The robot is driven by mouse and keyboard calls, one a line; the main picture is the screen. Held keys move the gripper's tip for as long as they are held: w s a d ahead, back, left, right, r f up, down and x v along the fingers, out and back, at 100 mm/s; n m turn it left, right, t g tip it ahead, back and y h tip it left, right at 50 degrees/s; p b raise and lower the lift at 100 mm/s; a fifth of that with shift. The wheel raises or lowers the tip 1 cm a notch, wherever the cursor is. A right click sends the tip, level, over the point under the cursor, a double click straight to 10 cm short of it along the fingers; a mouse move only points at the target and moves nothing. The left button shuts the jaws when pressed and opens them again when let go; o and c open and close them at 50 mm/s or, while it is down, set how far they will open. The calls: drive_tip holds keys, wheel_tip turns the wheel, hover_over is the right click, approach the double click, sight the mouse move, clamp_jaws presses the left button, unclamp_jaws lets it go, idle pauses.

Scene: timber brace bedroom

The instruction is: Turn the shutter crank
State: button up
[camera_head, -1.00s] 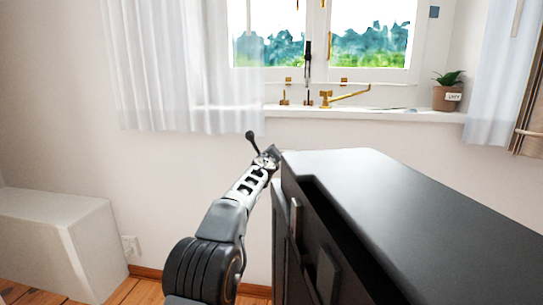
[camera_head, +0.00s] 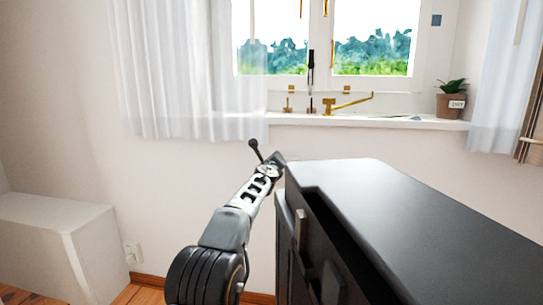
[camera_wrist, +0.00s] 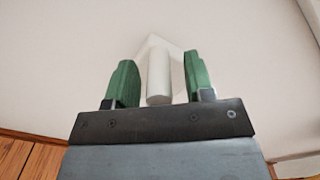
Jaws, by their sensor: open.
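A pale cylindrical handle (camera_wrist: 159,78) stands out from a small white plate (camera_wrist: 165,43) against the white wall in the wrist view. It looks like the shutter crank's grip, but I cannot be sure. My gripper (camera_wrist: 160,66) is open, with one green finger on each side of the handle. Small gaps show on both sides, and I see no contact. How deep the handle sits between the fingers is unclear. In the head view my arm reaches toward the wall below the window; the fingers and handle are not discernible there.
A black cabinet (camera_head: 400,205) stands close to the right of my arm. Above is a windowsill (camera_head: 390,123) with brass fittings (camera_head: 348,102) and a potted plant (camera_head: 451,101). A sheer curtain (camera_head: 185,75) hangs at left. A pale box-like bench (camera_head: 50,235) stands lower left.

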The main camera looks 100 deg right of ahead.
drive_tip(key=shift+r+p, duration=0.4)
drive_tip(key=shift+r, duration=0.15)
wheel_tip(320, 180, up, 3)
drive_tip(key=p, duration=0.2)
drive_tip(key=shift+p, duration=0.4)
drive_tip(key=w+a+r, duration=0.2)
drive_tip(key=a+r, duration=0.2)
drive_tip(key=a, duration=0.2)
drive_tip(key=w+a+r+p, duration=0.1)
drive_tip(key=w+a+r, duration=0.1)
drive_tip(key=a+r, duration=0.2)
drive_tip(key=a, duration=0.3)
drive_tip(key=shift+a+r, duration=0.25)
drive_tip(key=shift+r, duration=0.1)
drive_tip(key=shift+c, duration=0.2)
